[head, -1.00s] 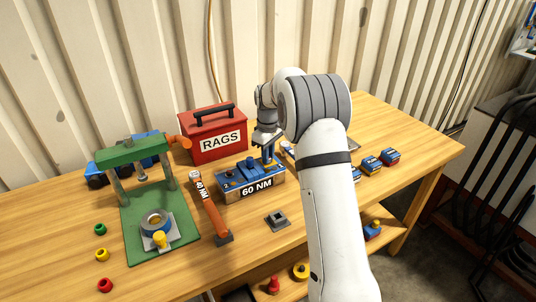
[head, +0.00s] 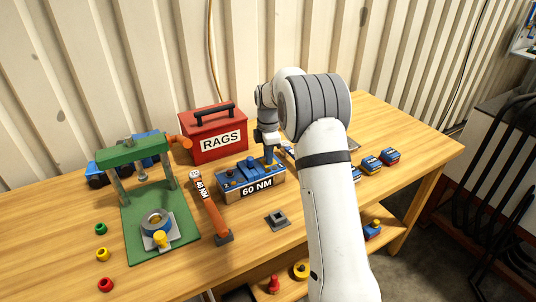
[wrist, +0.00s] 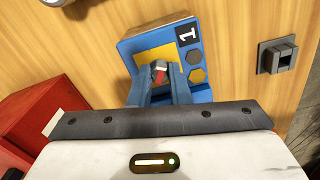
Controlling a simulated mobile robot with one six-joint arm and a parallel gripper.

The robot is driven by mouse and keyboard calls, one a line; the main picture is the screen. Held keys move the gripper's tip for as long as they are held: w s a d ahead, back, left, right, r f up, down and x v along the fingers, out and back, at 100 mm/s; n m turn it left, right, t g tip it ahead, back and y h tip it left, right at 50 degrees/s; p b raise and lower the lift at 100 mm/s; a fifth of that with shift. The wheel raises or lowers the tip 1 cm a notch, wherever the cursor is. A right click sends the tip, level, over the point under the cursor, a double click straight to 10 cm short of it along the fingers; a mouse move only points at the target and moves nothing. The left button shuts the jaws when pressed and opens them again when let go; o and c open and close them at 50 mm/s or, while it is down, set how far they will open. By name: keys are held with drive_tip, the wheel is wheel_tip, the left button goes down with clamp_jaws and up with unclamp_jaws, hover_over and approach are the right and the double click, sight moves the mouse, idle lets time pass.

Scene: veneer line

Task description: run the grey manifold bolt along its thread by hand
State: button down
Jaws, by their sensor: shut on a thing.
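The blue manifold block (head: 235,184) with a "60 NM" plate stands mid-bench, in front of the red rags box. In the wrist view the manifold (wrist: 198,92) shows a "1" tag and grey and tan hexagon marks at one end. My gripper (head: 268,157) reaches down onto its right end. In the wrist view my gripper's blue fingers (wrist: 160,78) are shut on the grey manifold bolt (wrist: 158,66), which shows a red mark on its head. The bolt sits over a yellow patch of the block. Its shank and thread are hidden.
The red rags box (head: 213,149) stands close behind. An orange-handled "40 NM" wrench (head: 208,208) lies left of the manifold, beside a green press (head: 187,228). A grey square socket (head: 278,220) sits in front. Small blue blocks (head: 371,164) are at right.

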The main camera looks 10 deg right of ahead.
drive_tip(key=shift+n, duration=1.1)
drive_tip(key=c, duration=1.3)
unclamp_jaws()
drive_tip(key=shift+c, duration=0.2)
wheel_tip(320, 180, up, 8)
drive_tip(key=shift+f+b, duration=0.1)
drive_tip(key=shift+b, duration=0.2)
